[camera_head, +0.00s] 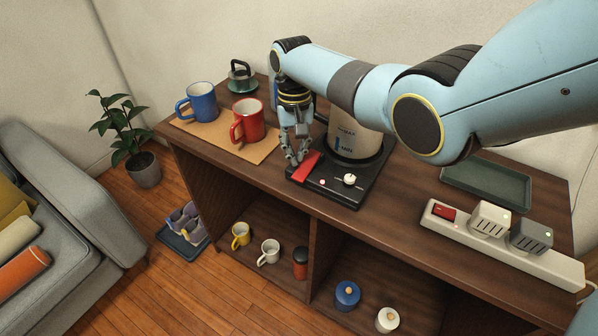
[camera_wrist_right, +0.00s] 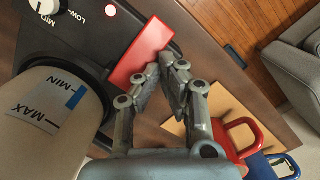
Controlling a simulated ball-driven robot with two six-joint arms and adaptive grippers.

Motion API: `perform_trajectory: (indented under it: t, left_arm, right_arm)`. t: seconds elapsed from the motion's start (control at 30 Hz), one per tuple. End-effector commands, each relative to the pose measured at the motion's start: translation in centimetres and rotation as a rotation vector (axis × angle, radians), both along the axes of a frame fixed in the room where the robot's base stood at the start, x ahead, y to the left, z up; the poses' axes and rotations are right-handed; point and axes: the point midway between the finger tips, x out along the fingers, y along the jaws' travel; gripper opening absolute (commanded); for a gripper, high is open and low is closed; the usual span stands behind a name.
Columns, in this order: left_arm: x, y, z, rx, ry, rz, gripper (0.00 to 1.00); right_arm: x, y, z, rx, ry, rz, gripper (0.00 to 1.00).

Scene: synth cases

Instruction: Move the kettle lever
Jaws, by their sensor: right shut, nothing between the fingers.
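The kettle (camera_head: 352,143) has a cream body with MIN/MAX marks and stands on a black base (camera_head: 345,195); its body also shows in the right wrist view (camera_wrist_right: 35,130). The red lever (camera_head: 305,168) sticks out at the base's left end, and it shows as a flat red bar in the right wrist view (camera_wrist_right: 141,50). My right gripper (camera_head: 296,161) is shut and empty. Its fingertips (camera_wrist_right: 173,65) are right beside the lever; I cannot tell whether they touch it. My right forearm hides the kettle's top. My left gripper is not in view.
The base has a white knob (camera_head: 350,180) and a lit red lamp (camera_head: 322,182). A red mug (camera_head: 249,118) and a blue mug (camera_head: 203,101) stand on a tan board left of my gripper. A power strip (camera_head: 460,227) and dark tray (camera_head: 487,184) lie to the right.

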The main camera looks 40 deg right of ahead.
Motion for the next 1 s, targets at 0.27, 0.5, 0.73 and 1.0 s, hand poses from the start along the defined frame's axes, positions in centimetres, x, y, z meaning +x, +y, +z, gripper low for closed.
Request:
perform_trajectory:
  t: [0.27,0.5,0.73,1.0]
  left_arm:
    - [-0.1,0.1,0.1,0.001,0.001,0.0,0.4]
    - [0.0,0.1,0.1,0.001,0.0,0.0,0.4]
    - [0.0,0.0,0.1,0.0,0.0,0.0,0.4]
    - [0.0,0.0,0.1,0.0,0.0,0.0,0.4]
  right_arm:
    - [0.2,-0.1,0.8,0.0,-0.003,0.0,0.0]
    - [0.6,-0.3,5.3,-0.001,-0.004,0.0,0.0]
    - [1.0,-0.4,9.8,0.0,-0.003,0.0,0.0]
    - [1.2,-0.5,11.9,0.0,0.0,0.0,0.0]
